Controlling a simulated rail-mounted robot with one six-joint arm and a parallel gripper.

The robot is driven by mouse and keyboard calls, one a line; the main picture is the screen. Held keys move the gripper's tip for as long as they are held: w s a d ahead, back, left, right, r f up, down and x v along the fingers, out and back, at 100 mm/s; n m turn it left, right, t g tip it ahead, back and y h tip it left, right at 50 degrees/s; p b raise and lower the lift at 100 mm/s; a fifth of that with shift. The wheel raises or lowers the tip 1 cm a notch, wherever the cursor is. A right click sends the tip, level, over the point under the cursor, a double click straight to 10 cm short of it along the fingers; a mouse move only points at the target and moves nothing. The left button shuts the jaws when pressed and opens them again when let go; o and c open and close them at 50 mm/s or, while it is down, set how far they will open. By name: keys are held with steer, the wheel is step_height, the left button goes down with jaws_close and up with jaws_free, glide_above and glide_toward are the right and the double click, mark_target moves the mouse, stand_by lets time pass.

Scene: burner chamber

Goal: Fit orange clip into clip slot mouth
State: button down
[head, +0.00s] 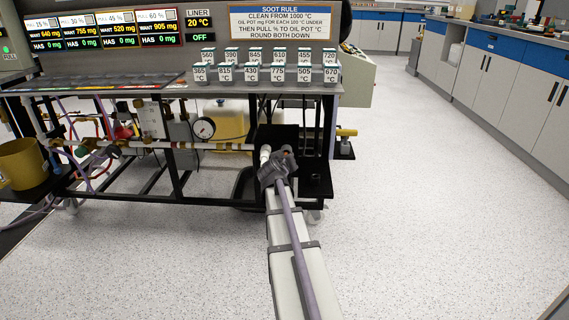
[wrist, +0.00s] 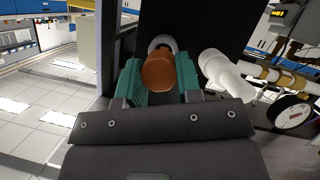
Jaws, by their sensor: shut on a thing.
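My gripper (wrist: 160,82) has teal-padded fingers shut on the orange clip (wrist: 158,70), a short rounded brown-orange piece. The clip points away from the wrist, toward a round white ring (wrist: 157,43) just behind it in the wrist view. The clip covers the ring's lower part, so I cannot tell whether they touch. I cannot tell whether this ring is the clip slot mouth.
A white elbow pipe (wrist: 225,74) stands close to the right of my fingers. A gauge (head: 204,128) and pipes run to the left, under a shelf of labelled pots (head: 265,73). A black panel (wrist: 205,28) rises behind. The floor (head: 430,200) to the right is clear.

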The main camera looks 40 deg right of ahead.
steer(key=shift+w+d, duration=0.1)
steer(key=shift+w+d, duration=1.2)
steer(key=shift+d, duration=0.05)
steer(key=c, duration=0.7)
jaws_free()
steer(key=shift+a, duration=0.1)
steer(key=p+v, duration=0.3)
steer(key=v, duration=0.7)
steer(key=shift+s+a+r+p, duration=0.15)
steer(key=shift+s+a+p, duration=0.1)
steer(key=shift+p, duration=0.15)
